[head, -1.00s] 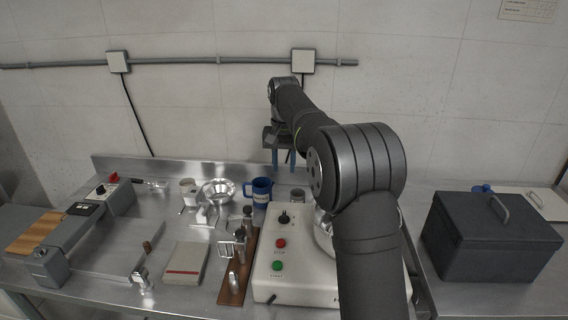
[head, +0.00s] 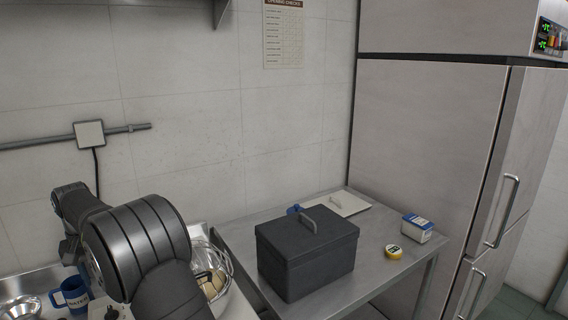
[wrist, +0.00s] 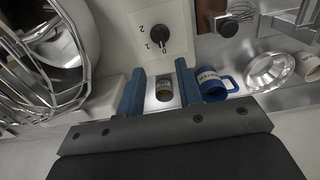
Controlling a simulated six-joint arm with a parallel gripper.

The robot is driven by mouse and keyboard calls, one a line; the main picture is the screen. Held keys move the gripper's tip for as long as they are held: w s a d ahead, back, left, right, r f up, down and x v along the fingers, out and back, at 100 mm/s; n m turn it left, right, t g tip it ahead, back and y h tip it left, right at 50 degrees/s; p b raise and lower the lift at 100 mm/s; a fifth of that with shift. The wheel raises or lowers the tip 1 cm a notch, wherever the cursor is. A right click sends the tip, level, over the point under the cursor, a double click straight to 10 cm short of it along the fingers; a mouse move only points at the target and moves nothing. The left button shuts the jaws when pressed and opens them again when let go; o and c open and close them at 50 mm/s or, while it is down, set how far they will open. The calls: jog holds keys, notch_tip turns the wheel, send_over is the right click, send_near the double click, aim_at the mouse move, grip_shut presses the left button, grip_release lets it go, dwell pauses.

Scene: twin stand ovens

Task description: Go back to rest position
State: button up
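My gripper (wrist: 160,70) is open in the wrist view, its two blue fingers apart with nothing held. A blue mug (wrist: 214,86) shows just right of the right finger. In the head view my gripper (head: 71,250) is at the far left, mostly behind my arm, and its fingertips are hard to make out. The blue mug (head: 74,296) stands below it there.
A mixer bowl with a wire guard (wrist: 48,55) is left of my gripper in the wrist view. A white panel with a knob (wrist: 158,38) and a steel bowl (wrist: 270,73) are nearby. A dark lidded box (head: 305,255), yellow tin (head: 393,252) and small carton (head: 417,228) stand on the right table.

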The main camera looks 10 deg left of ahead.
aim_at(109, 309)
notch_tip(109, 309, down, 12)
jog(key=shift+r, duration=0.25)
jog(key=shift+r, duration=0.1)
